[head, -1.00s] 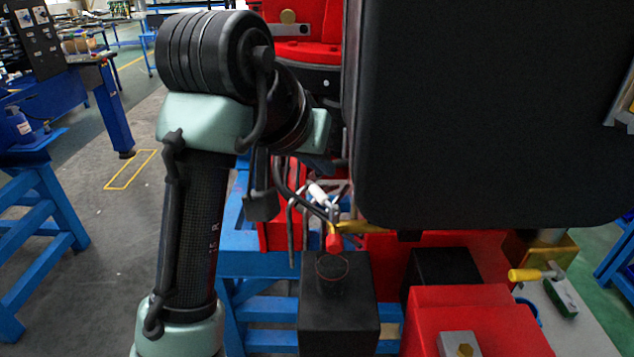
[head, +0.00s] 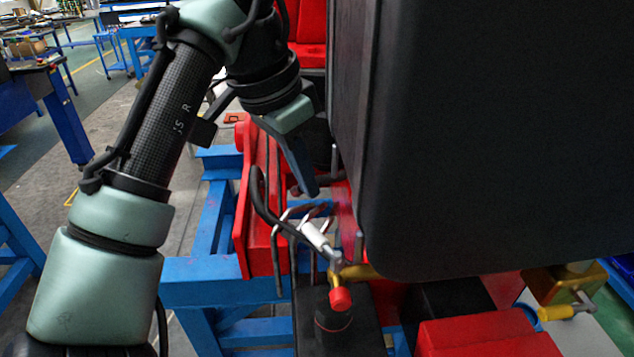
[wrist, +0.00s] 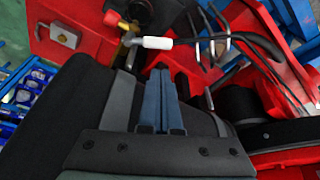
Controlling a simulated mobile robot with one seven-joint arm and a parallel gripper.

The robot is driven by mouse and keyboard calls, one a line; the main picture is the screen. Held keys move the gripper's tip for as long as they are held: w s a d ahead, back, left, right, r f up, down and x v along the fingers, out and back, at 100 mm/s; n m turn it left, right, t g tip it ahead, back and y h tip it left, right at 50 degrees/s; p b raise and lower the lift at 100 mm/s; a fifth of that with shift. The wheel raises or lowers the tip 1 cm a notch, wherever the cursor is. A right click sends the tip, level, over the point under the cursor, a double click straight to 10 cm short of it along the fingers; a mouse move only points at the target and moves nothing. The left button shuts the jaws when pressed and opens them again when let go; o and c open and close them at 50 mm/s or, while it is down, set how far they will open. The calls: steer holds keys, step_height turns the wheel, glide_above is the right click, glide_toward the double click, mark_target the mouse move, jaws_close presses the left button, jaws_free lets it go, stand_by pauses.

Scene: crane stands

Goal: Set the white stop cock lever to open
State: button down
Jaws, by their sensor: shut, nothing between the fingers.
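The white stop cock lever (head: 313,236) slants up and to the left from a metal valve fitting with a red end (head: 340,299) in the head view. In the wrist view the white lever (wrist: 157,43) lies near the top centre, beside the red and brass fitting (wrist: 118,22). My gripper (head: 312,193) is above the lever in the head view, apart from it. In the wrist view my gripper (wrist: 160,72) has its two blue fingers together and empty, pointing toward the lever with a small gap between. The lever's pivot is partly unclear.
A large black panel (head: 500,140) stands just right of my gripper. Black bent hoses (head: 262,205) and metal rods lie left of the lever. A yellow-handled lever (head: 555,313) sits at the lower right. A blue frame (head: 200,280) and red structure (head: 258,190) surround the spot.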

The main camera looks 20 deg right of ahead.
mark_target(323, 244)
steer(key=p+x, duration=0.2)
steer(key=x, duration=0.7)
steer(key=shift+s, duration=0.15)
steer(key=shift+d, duration=0.1)
steer(key=shift+r+p, duration=0.1)
steer(key=shift+p, duration=0.35)
